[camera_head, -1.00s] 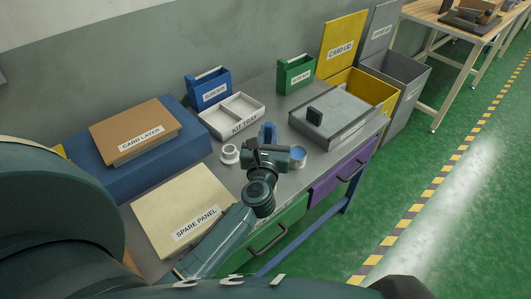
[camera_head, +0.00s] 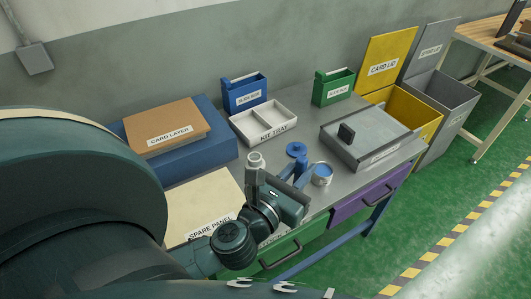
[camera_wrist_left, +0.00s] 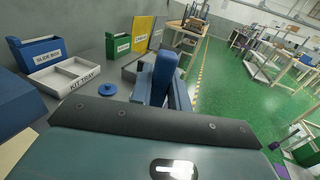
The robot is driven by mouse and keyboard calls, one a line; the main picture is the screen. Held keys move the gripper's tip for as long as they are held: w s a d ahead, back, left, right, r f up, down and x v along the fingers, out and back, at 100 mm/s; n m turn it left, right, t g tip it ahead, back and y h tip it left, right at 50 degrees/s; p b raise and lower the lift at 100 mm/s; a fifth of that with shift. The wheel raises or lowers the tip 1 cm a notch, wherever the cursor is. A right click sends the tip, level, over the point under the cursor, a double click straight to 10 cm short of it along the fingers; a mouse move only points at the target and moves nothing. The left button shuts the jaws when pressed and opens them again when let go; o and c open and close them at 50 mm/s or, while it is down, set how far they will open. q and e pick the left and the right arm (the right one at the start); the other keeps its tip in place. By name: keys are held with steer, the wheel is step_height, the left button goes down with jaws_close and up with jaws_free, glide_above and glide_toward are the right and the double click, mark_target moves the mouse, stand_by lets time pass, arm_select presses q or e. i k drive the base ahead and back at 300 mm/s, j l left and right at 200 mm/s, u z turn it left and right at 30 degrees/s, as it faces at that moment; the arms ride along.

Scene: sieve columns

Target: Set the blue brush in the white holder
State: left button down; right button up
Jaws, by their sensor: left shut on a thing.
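The blue brush (camera_head: 301,165) is upright between the fingers of my left gripper (camera_head: 294,178), which is shut on it above the bench front. In the left wrist view, the brush (camera_wrist_left: 163,74) rises between the two fingers. Its lower end is hidden. The white holder (camera_head: 255,160) is a small round piece standing on the bench, to the left of the gripper and apart from the brush. Part of my gripper hides its lower side. My right gripper is not in view.
A blue disc (camera_head: 296,149) lies behind the brush, and a can with blue inside (camera_head: 321,174) stands right of it.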

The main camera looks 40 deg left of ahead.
mark_target(254, 163)
steer(key=i+l+u, duration=0.1)
steer(key=i+l, duration=0.2)
steer(key=i, duration=0.2)
steer(key=i+l+u, duration=0.1)
steer(key=i+l, duration=0.2)
steer(key=i, duration=0.15)
steer(key=u, duration=1)
steer(key=i+l, duration=0.05)
steer(key=l, duration=0.05)
